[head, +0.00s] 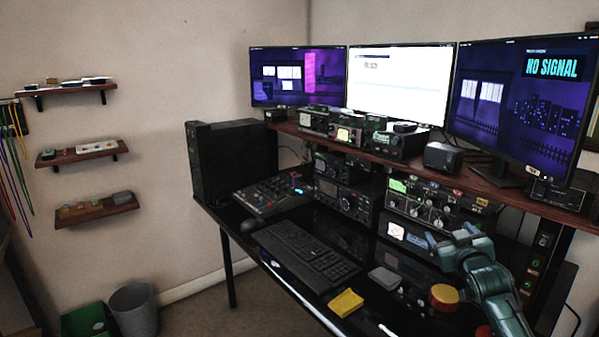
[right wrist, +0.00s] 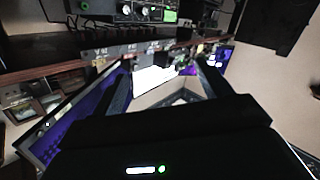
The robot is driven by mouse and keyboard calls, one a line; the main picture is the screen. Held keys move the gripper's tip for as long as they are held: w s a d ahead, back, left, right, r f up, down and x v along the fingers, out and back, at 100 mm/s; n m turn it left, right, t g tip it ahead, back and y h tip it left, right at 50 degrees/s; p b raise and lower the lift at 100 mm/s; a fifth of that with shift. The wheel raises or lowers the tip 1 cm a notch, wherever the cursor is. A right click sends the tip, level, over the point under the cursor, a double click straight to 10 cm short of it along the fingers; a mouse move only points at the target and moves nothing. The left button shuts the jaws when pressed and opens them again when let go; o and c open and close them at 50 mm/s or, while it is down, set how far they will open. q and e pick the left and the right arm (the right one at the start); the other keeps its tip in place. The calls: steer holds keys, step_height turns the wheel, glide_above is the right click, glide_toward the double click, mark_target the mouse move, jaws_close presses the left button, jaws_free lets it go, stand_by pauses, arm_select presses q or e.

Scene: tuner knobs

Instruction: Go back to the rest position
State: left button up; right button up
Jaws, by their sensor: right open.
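My right gripper (head: 436,240) is at the right of the head view, at the end of my teal arm. It is in front of the radio with several tuner knobs (head: 432,212), under the desk shelf. Whether it touches the radio cannot be told. In the right wrist view the two dark fingers of my right gripper (right wrist: 163,88) stand apart with nothing held between them. That view is tilted and shows shelf and screens past the fingers. Another radio (head: 345,198) with a large dial stands left of the knob radio. My left gripper is not in view.
The black desk holds a mixer (head: 270,194), a keyboard (head: 303,252), a yellow cloth (head: 345,303) and a red-and-yellow button (head: 444,297) close to my right arm. Three monitors (head: 403,80) stand above the wooden shelf (head: 480,183). Floor at lower left is partly clear.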

steer(key=s+a+f+n+g+y, duration=0.1)
steer(key=s+a+f+g+y, duration=0.1)
steer(key=s+a+f, duration=0.65)
steer(key=s+a+f+n+g+y, duration=0.15)
steer(key=s+a+f, duration=0.35)
steer(key=s+f, duration=0.6)
steer(key=s+a+f+m+g+y, duration=0.1)
steer(key=s+a+f, duration=0.2)
steer(key=s, duration=0.7)
steer(key=s+a+f+g+y, duration=0.1)
steer(key=s+a+f, duration=0.2)
steer(key=s, duration=0.7)
steer(key=shift+a+f+m+g, duration=0.15)
steer(key=shift+a+m+g, duration=0.2)
steer(key=shift+a, duration=0.55)
steer(key=shift+d, duration=0.1)
